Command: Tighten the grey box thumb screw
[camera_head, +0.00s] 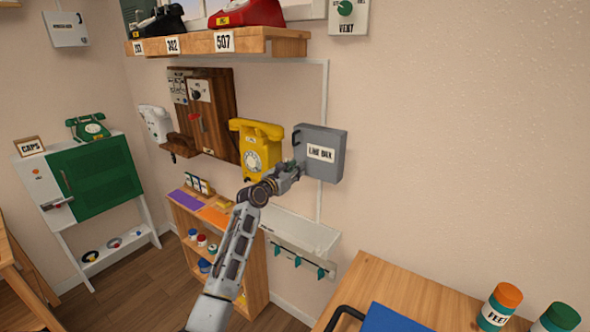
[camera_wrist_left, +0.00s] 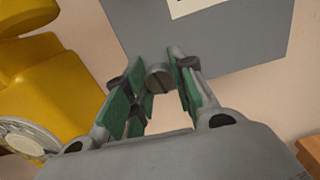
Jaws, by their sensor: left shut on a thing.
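The grey box (camera_head: 333,169), labelled "LINE BOX", hangs on the wall right of the yellow phone. In the left wrist view the grey box (camera_wrist_left: 240,45) fills the upper right. The thumb screw (camera_wrist_left: 160,78), a round grey slotted head, sits at the box's lower left edge. My left gripper (camera_head: 291,169) is at the box's left side, and its green-padded fingers (camera_wrist_left: 163,90) are on either side of the screw head, shut on it. In the head view the gripper hides the screw. My right gripper is not in view.
The yellow phone (camera_head: 259,146) is close to the left of the gripper. A small shelf (camera_head: 300,230) with green hooks is below. A wooden table (camera_head: 400,285) with a blue item stands at the lower right. The wall right of the box is bare.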

